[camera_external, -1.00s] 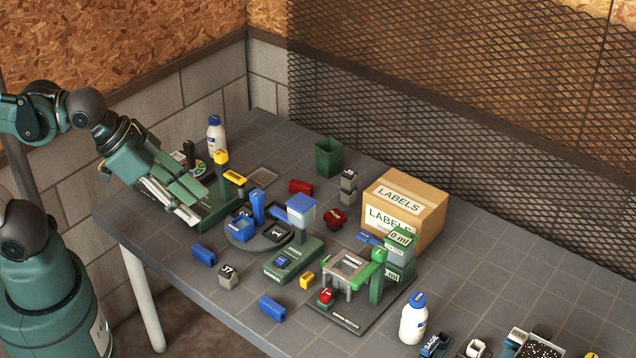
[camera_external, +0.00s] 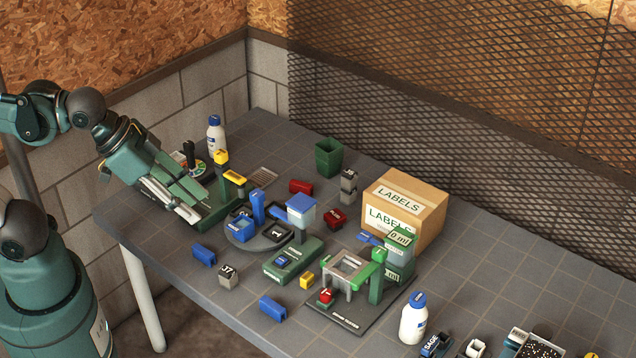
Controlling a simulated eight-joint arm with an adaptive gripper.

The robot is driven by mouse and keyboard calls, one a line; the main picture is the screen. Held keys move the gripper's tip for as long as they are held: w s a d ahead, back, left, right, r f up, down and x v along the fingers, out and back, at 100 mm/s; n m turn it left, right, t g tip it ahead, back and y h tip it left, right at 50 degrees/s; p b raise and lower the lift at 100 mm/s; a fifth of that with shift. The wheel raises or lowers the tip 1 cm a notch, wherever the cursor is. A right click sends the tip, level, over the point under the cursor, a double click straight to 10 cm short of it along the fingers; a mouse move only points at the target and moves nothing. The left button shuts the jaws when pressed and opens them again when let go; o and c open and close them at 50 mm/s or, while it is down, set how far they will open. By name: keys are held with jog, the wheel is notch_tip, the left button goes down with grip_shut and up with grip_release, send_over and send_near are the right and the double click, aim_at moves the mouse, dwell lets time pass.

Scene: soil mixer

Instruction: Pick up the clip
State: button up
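Several small clip-like blocks lie on the table, and I cannot tell which one the task means. They include a blue one (camera_external: 204,254) at the table's left front, a grey one marked 37 (camera_external: 228,276), another blue one (camera_external: 272,308), a yellow one (camera_external: 307,281), and red ones (camera_external: 301,187) (camera_external: 335,219) farther back. My gripper (camera_external: 194,207) is low over the left end of the table, pointing down to the right, beside a green station. It is apart from the front blue block. Its fingertips partly overlap the green station in view, so their opening is unclear.
A green station with a yellow top (camera_external: 233,178), a round dark tray (camera_external: 234,243), a green scale-like device (camera_external: 288,263) and a green-grey stand (camera_external: 346,314) crowd the middle. A labelled carton (camera_external: 424,226) and a white bottle (camera_external: 413,325) stand to the right. The table's right rear is clear.

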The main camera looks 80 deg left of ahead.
jog(key=m+g+b, duration=0.7)
jog(key=m+b, duration=0.2)
send_over(203, 250)
notch_tip(203, 250, down, 30)
jog(key=shift+w+d+f, duration=0.1)
jog(key=shift+w+d, duration=0.05)
jog(key=shift+s+a+f, duration=0.2)
jog(key=shift+f, duration=0.1)
jog(key=shift+f, duration=0.1)
jog(key=shift+f+b, duration=0.6)
jog(key=shift+f, duration=0.6)
jog(key=shift+f+b, duration=1.05)
jog(key=shift+f, duration=1.55)
